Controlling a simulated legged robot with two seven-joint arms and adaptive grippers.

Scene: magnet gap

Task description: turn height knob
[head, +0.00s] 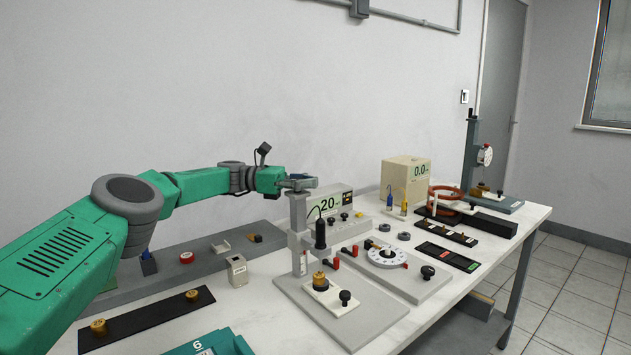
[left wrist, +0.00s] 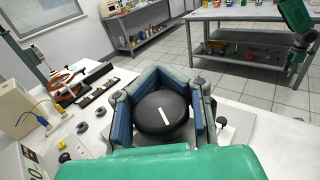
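My left gripper (head: 299,183) is at the top of a grey upright stand (head: 298,215), which rises from a light grey base plate (head: 373,319). In the left wrist view, a round black knob (left wrist: 162,113) with a white line on top lies between the blue-padded fingers of this gripper (left wrist: 164,108). The fingers are close on both sides of the knob; whether they touch it I cannot tell. In the head view the gripper hides the knob. A black probe (head: 320,233) is on the stand, above a brass piece (head: 319,280). My right gripper is not in view.
A display box (head: 328,202) reading 20 stands behind the stand. To its right are a white dial (head: 386,256), a beige meter box (head: 405,182) and a copper coil (head: 445,193). A black strip (head: 147,318) with brass pieces lies at the front left of the table.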

